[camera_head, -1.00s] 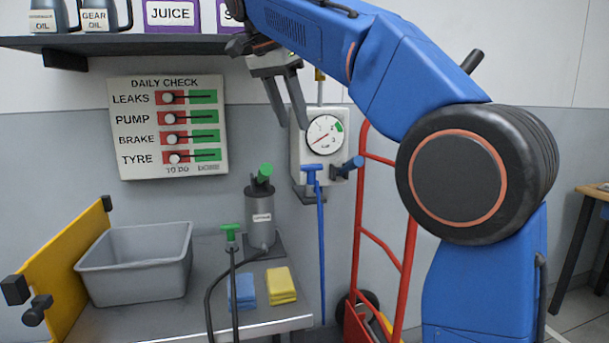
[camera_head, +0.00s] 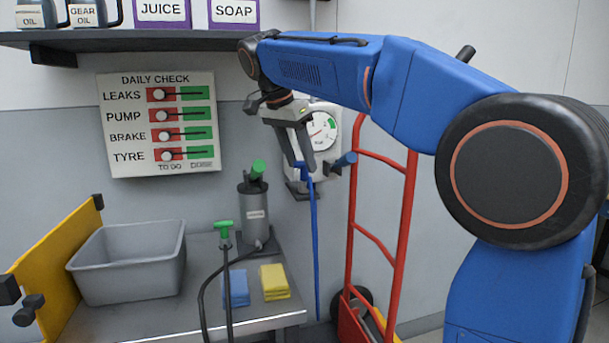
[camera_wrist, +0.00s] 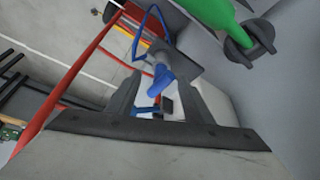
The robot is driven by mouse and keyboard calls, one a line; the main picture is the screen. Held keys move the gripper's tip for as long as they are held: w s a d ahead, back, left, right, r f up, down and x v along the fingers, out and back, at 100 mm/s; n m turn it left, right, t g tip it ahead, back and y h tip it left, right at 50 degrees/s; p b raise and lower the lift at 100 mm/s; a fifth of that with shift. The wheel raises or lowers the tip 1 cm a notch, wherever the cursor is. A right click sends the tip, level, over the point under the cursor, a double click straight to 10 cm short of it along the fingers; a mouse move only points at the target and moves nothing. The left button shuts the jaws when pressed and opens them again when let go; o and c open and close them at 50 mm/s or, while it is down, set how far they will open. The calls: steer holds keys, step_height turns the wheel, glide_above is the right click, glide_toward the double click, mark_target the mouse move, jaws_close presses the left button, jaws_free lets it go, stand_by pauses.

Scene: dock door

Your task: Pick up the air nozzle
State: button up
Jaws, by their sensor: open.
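I take the air nozzle (camera_head: 310,178) to be the blue T-topped piece in the head view. It hangs upright below the gauge panel, with a thin blue hose running down from it. My gripper (camera_head: 301,163) is open, its fingers pointing down at the nozzle's top and partly covering it. In the wrist view my open gripper (camera_wrist: 160,95) has blue parts showing between and beyond its fingers. I cannot tell there whether the fingers touch the nozzle or which blue part is which.
The gauge panel (camera_head: 322,128) with a blue-handled valve (camera_head: 345,160) is close behind my gripper. A red hand truck (camera_head: 408,200) stands right of it. A green-topped pump (camera_head: 254,212), grey bin (camera_head: 125,285) and cloths are on the bench at left. A shelf (camera_head: 150,40) is above.

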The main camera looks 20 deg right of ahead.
mark_target(304, 166)
steer(key=x, duration=0.4)
steer(key=shift+w+d+f, duration=0.15)
steer(key=shift+f, duration=0.2)
steer(key=shift+c, duration=0.4)
steer(key=c, duration=1.1)
steer(key=shift+r, duration=0.15)
